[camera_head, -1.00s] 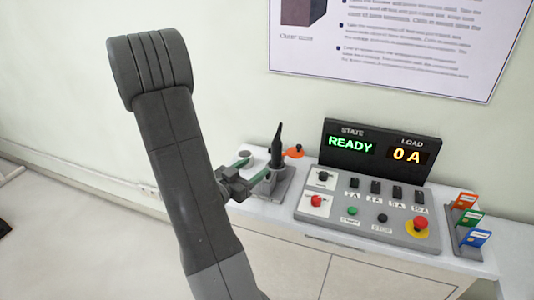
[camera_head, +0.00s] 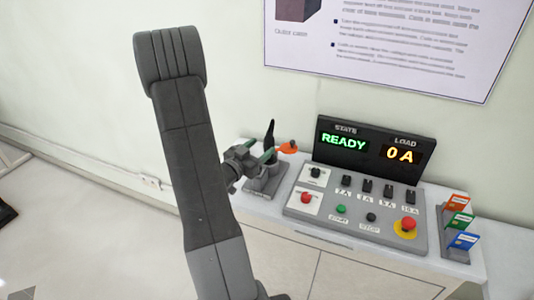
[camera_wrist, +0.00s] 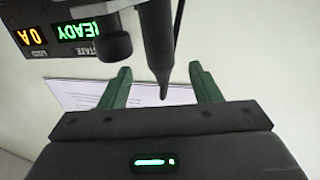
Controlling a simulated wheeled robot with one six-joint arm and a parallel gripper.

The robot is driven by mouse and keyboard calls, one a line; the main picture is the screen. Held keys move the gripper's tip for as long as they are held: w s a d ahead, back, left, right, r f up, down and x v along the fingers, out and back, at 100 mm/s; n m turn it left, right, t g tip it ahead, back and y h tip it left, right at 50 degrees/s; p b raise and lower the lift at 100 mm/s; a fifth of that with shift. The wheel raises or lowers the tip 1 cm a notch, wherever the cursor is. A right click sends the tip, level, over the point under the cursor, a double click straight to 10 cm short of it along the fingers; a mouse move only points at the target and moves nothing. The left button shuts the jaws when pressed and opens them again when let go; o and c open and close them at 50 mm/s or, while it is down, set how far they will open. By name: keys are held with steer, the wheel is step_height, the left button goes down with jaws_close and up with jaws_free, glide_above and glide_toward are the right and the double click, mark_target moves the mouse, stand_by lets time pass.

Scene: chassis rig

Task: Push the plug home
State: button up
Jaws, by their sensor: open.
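My gripper (camera_head: 258,153) is open, with its two green fingers apart beside a grey stand (camera_head: 267,184). A tall black tapered piece (camera_head: 270,132) stands upright on that stand. In the wrist view, which is upside down, the black tapered piece (camera_wrist: 158,45) shows between the open fingers (camera_wrist: 160,75), with a gap on each side. Which part is the plug, and any socket for it, I cannot tell. An orange piece (camera_head: 288,147) sits just right of the black piece. My forearm hides the area left of the stand.
A control panel (camera_head: 352,215) with switches and buttons stands right of the stand. Its display (camera_head: 374,150) reads READY and 0 A. A rack of coloured tags (camera_head: 458,228) is at the right end of the bench. The wall, with a poster, is close behind.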

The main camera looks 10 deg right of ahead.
mark_target(266, 144)
steer(key=p+x, duration=0.1)
steer(key=x, duration=0.3)
steer(key=shift+w+d+p, duration=0.2)
steer(key=shift+d+p, duration=0.15)
jaws_close()
steer(key=shift+r+b, duration=0.55)
steer(key=shift+r, duration=4.3)
steer(key=shift+f, duration=0.1)
